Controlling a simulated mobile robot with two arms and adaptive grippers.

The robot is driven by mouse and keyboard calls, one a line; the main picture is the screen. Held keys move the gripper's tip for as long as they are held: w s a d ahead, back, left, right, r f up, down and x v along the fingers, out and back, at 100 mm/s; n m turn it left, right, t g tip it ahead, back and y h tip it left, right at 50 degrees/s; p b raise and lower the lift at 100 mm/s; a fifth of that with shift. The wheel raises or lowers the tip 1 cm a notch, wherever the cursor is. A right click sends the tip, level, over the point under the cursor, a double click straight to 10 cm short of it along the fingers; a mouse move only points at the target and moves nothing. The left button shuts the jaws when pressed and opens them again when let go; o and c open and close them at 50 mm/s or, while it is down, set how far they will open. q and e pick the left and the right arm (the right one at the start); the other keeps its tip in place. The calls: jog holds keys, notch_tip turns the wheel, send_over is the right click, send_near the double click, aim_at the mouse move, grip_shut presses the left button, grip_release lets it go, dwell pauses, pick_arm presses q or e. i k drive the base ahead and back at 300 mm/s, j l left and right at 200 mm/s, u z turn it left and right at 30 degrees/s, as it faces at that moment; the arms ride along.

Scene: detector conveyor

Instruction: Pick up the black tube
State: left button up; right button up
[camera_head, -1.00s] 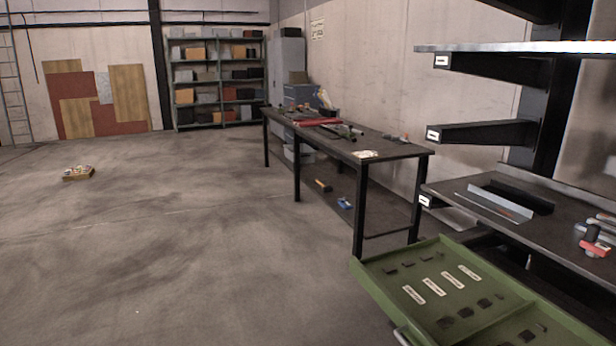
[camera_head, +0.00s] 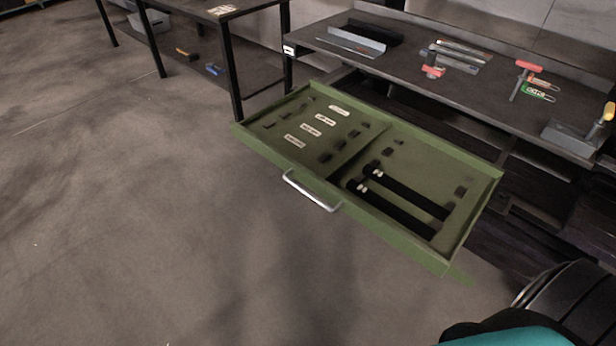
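Two black tubes lie side by side in the right compartment of an open green drawer (camera_head: 318,188). Each has a small pale mark near its left end. The nearer black tube (camera_head: 390,207) lies close to the drawer's front wall, and the other black tube (camera_head: 408,193) is just behind it. Neither of my grippers shows. A dark rounded part with a teal piece, which seems to be my own body, fills the lower right corner, apart from the drawer.
The drawer's left compartment holds labelled strips and small dark pieces. A silver handle (camera_head: 311,192) sticks out in front. A workbench (camera_head: 470,86) with clamps and metal profiles stands behind. Another dark table (camera_head: 232,32) is at upper left. The floor (camera_head: 130,220) left of the drawer is clear.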

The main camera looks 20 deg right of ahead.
aim_at(403, 192)
jog(key=i+j+z, duration=0.1)
jog(key=i+z, duration=0.15)
jog(key=z, duration=0.15)
jog(key=i+j+z, duration=0.2)
jog(key=z, duration=0.15)
jog(key=i+j+z, duration=0.1)
jog(key=i+j, duration=0.2)
jog(key=i+j+z, duration=0.15)
jog(key=i+j, duration=0.15)
jog(key=j, duration=0.15)
jog(key=i+j+z, duration=0.1)
jog(key=i+j, duration=0.2)
jog(key=i+j+z, duration=0.1)
jog(key=i+j, duration=0.15)
jog(key=j, duration=0.3)
jog(key=i+j, duration=0.2)
jog(key=j, duration=0.15)
jog(key=i+j, duration=0.25)
jog(key=j, duration=0.15)
jog(key=i+j, duration=0.2)
jog(key=j, duration=0.15)
jog(key=i+j, duration=0.25)
jog(key=j, duration=0.15)
jog(key=i+j, duration=0.2)
jog(key=j, duration=0.15)
jog(key=i+j, duration=0.25)
jog(key=j+z, duration=0.1)
jog(key=z, duration=2.85)
